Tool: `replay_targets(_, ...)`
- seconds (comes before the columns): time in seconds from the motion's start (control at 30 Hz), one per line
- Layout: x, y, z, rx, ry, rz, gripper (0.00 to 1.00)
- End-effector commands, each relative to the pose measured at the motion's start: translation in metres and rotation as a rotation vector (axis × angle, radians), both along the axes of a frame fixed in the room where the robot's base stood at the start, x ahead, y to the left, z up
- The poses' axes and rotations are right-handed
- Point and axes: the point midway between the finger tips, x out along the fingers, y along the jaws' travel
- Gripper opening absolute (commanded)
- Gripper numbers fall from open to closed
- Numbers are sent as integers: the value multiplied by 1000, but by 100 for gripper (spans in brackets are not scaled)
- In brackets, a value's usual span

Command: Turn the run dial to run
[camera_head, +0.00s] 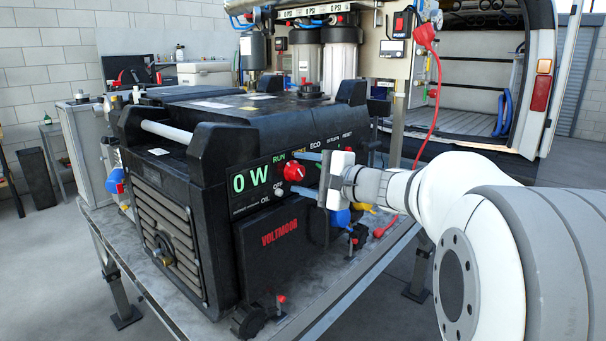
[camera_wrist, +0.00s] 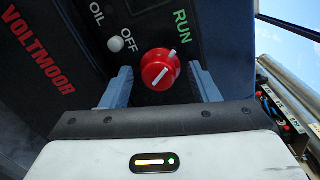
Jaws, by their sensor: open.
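The red run dial (camera_head: 293,171) is on the front panel of the black Voltmoor generator (camera_head: 265,240). In the wrist view the dial (camera_wrist: 158,72) has a white line slanting up to the right, roughly towards the green RUN lettering (camera_wrist: 181,23). The OFF lettering (camera_wrist: 129,41) is at its upper left. I cannot tell exactly which position it is set to. My gripper (camera_head: 309,173) is open in front of the panel, its blue-grey fingers on either side of the dial with gaps. In the wrist view my gripper (camera_wrist: 161,72) frames the dial without visible contact.
A white OIL button (camera_wrist: 116,44) is close to the left finger. The green display (camera_head: 250,180) reads 0 W. The generator stands on a metal table (camera_head: 350,280). A red cable (camera_head: 434,100) hangs behind my wrist, and a blue part (camera_head: 339,217) is below it.

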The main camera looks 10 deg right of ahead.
Motion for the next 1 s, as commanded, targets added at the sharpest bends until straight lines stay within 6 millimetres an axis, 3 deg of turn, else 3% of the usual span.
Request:
replay_targets(0.3, -40, -33, 5, -1, -2, -3, 55)
replay_targets(0.5, -56, -44, 6, 0, -2, -1, 55)
replay_targets(0.87, -58, -45, 6, -2, 0, 4, 55)
replay_targets(1.0, -68, -26, 0, -69, 46, 48, 55)
